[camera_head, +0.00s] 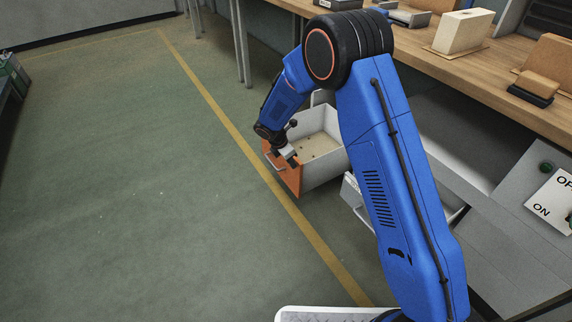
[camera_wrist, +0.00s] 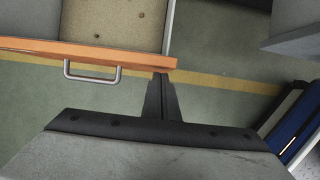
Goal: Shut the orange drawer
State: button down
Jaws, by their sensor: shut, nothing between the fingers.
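The orange drawer (camera_head: 285,172) is pulled out from under the workbench, with a white box body and an orange front. In the wrist view its orange front (camera_wrist: 60,50) runs across the upper left, with a grey bar handle (camera_wrist: 93,72) on its outer face. My gripper (camera_head: 291,160) is shut and empty, at the drawer's front. In the wrist view the fingertips of my gripper (camera_wrist: 161,76) are at the right end of the front's edge, beside the handle. I cannot tell whether they touch it.
A wooden workbench (camera_head: 420,62) with boxes and blocks runs along the right. Another, white drawer (camera_head: 352,190) shows partly behind my arm. A grey panel with an ON/OFF sign (camera_head: 552,200) is at the right. The green floor (camera_head: 130,190) left of the drawer is clear.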

jog(key=shift+w+d, duration=0.1)
jog(key=shift+d, duration=0.1)
jog(key=w+d, duration=0.9)
jog(key=d, duration=0.4)
jog(key=w+d, duration=0.9)
jog(key=d, duration=0.5)
jog(key=shift+w+d, duration=0.15)
jog(key=shift+w, duration=0.1)
